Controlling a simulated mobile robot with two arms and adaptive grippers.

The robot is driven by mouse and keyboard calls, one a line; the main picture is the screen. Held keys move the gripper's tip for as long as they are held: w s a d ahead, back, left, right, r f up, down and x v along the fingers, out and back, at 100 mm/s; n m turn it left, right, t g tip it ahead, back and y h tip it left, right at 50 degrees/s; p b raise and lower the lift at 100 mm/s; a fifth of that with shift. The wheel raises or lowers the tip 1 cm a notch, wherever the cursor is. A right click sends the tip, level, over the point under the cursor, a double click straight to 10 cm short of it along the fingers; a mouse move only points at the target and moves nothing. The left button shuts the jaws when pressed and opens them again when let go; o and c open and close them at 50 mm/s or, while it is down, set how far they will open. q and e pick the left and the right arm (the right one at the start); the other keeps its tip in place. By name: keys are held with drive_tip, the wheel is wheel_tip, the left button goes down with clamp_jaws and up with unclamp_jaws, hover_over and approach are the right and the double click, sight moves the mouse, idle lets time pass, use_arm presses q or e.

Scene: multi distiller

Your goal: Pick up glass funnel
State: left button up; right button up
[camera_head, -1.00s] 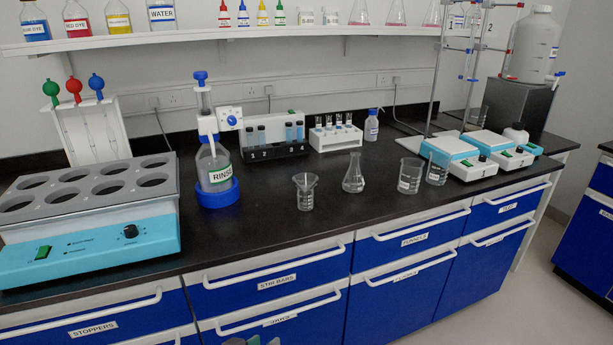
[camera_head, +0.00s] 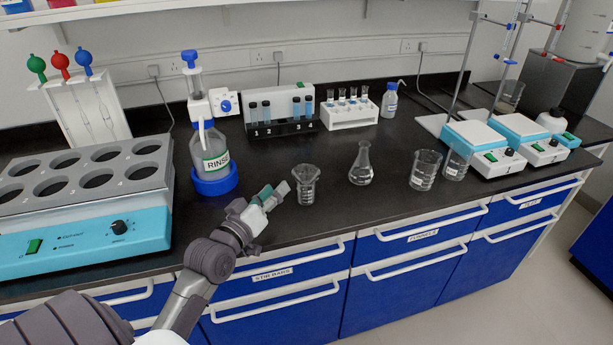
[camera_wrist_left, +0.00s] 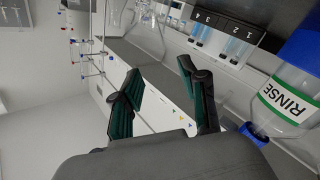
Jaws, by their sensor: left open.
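The glass funnel (camera_head: 306,172) is clear, with a flared top. It appears to rest in the mouth of a small glass beaker (camera_head: 305,195) on the black bench, left of the conical flask. My left gripper (camera_head: 276,191) is open and empty, just left of the funnel and beaker, pointing toward them over the bench's front part. It also shows in the left wrist view (camera_wrist_left: 158,75), its two dark green-padded fingers spread apart. The clear glassware near the top of that view is too faint to identify surely. My right gripper is not in view.
The RINSE bottle (camera_head: 211,155) in its blue base stands behind and left of my gripper. A conical flask (camera_head: 361,168) and a beaker (camera_head: 425,172) stand right of the funnel. A block with round wells (camera_head: 85,205) fills the left. The black bench (camera_head: 335,222) is bare in front.

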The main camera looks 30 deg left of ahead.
use_arm(q)
drive_tip(key=w, duration=0.3)
drive_tip(key=shift+a+f, duration=0.15)
drive_tip(key=shift+f, duration=0.1)
drive_tip(key=shift+w+r, duration=0.15)
drive_tip(key=shift+w, duration=0.3)
drive_tip(key=w, duration=0.4)
drive_tip(key=shift+w+a, duration=0.2)
drive_tip(key=shift+w, duration=0.15)
drive_tip(key=shift+s, duration=0.1)
clamp_jaws()
